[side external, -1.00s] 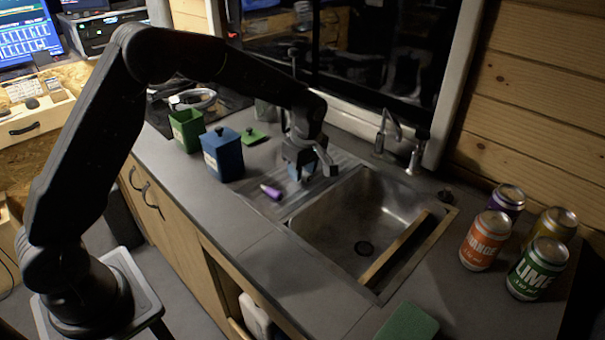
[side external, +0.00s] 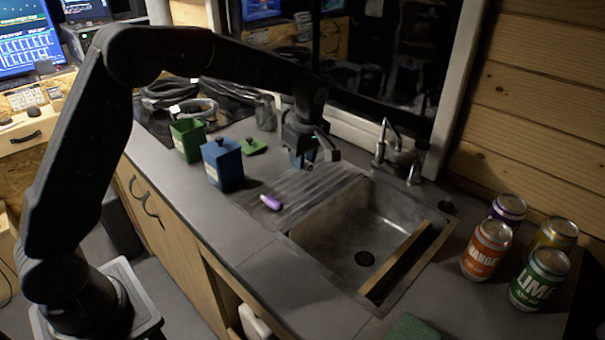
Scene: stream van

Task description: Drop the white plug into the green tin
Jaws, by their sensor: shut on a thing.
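The green tin (side external: 188,143) stands open at the back left of the counter. Its green lid (side external: 254,147) lies flat to the right of it. My gripper (side external: 298,162) is above the ribbed drainboard behind the purple thing, well to the right of the green tin. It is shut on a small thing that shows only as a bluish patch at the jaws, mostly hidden. I cannot make out the white plug anywhere for certain.
A lidded blue tin (side external: 223,168) stands just in front of the green tin. A purple thing with a pale end (side external: 271,202) lies on the drainboard. The sink (side external: 365,225) is at the centre right, with a tap (side external: 383,140) behind it. Several cans (side external: 486,247) stand at the right.

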